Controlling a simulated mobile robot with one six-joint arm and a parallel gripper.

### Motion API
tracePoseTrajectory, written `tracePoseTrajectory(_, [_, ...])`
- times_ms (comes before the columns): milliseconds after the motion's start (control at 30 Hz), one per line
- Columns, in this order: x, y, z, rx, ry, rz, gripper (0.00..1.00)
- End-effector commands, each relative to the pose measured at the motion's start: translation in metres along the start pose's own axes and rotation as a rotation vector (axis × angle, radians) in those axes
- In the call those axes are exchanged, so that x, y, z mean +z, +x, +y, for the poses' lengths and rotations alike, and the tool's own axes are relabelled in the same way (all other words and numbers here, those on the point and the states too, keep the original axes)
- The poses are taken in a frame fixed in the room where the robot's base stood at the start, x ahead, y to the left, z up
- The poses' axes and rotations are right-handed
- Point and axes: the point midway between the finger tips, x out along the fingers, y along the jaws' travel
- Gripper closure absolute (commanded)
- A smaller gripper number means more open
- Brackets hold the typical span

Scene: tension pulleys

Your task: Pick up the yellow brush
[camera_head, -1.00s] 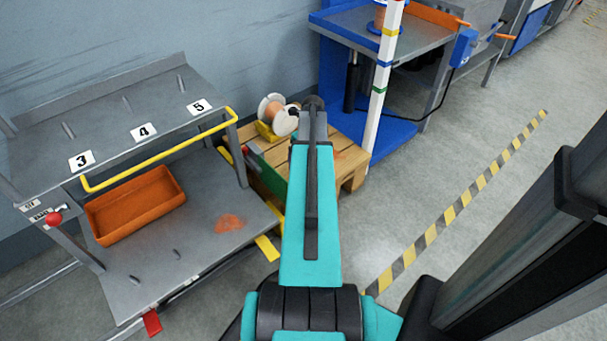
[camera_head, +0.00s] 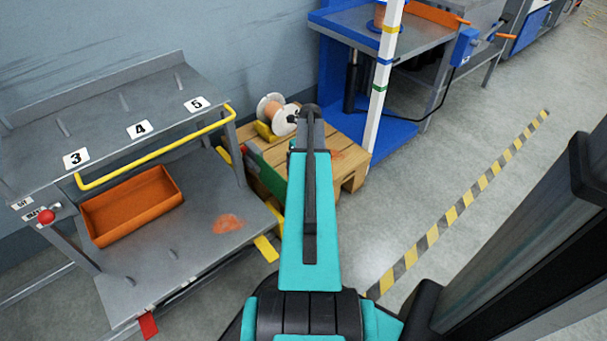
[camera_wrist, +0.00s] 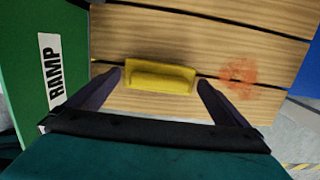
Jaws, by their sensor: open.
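The yellow brush (camera_wrist: 160,77) lies on the wooden pallet (camera_wrist: 280,70) in the wrist view, its long side running across the picture. My gripper (camera_wrist: 161,80) is open, with one dark finger near each end of the brush. I cannot tell whether the fingers reach down to the brush's height. In the head view the pallet (camera_head: 350,178) shows, but my arm hides my gripper, and I cannot make out the brush there.
A green board marked RAMP (camera_wrist: 25,70) stands left of the pallet. An orange stain (camera_wrist: 240,77) marks the planks. A cable spool (camera_head: 275,112) sits at the pallet's back. A white striped post (camera_head: 381,85) rises beside it. A grey shelf (camera_head: 110,115) with an orange tray (camera_head: 132,207) is left.

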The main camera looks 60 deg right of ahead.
Motion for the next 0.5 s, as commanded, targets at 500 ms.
tracePoseTrajectory(500, [0.0, 0.021, 0.001, 0.0, -0.001, 0.0, 0.0])
